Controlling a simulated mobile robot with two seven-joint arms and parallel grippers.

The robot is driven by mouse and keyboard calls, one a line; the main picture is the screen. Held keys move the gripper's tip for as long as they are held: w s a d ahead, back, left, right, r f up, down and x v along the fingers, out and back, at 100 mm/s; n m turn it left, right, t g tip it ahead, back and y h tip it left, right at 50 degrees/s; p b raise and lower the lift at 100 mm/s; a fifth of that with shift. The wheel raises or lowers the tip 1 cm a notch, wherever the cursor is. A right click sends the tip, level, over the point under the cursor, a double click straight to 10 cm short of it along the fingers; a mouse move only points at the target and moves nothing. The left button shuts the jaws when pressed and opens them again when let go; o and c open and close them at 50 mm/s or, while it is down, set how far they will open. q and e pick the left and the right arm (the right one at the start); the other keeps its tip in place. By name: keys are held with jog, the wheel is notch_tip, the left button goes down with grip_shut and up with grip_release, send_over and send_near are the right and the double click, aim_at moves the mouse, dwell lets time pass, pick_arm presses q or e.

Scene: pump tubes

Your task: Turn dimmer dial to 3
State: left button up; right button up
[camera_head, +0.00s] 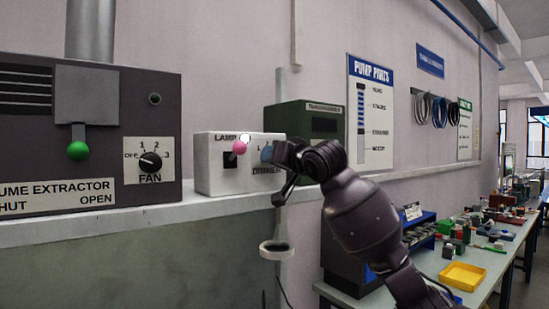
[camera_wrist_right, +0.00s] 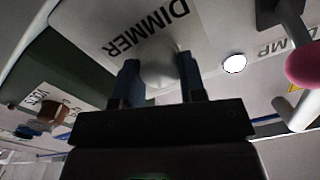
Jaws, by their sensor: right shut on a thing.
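The dimmer dial (camera_wrist_right: 158,66) is a pale rounded knob on the white lamp box (camera_head: 212,181); the word DIMMER shows beside it in the right wrist view. My right gripper (camera_wrist_right: 158,84) has its two dark blue fingers on either side of the dial, shut on it. In the head view my right gripper (camera_head: 268,153) is at the right part of the box front and covers most of the dial and its scale. The dial's pointer and setting cannot be read. My left gripper is in neither view.
A lamp lever with a pink ball (camera_head: 239,147) is just left of the dial, beside a white round light (camera_head: 246,138). The fume extractor panel (camera_head: 60,150) with its fan knob (camera_head: 150,162) stands further left. A dark green box (camera_head: 290,118) is behind.

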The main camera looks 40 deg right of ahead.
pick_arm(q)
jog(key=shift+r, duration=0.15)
pick_arm(e)
jog(key=shift+m, duration=1.1)
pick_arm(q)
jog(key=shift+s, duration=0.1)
pick_arm(e)
jog(key=o, duration=0.9)
pick_arm(q)
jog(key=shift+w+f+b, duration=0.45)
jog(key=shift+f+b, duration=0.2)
jog(key=shift+b, duration=0.5)
pick_arm(e)
jog(key=shift+s+a, duration=0.2)
jog(key=shift+s, duration=1.6)
jog(key=shift+s+a, duration=0.15)
jog(key=shift+s, duration=1.65)
jog(key=shift+s+a, duration=0.2)
jog(key=shift+s, duration=1.6)
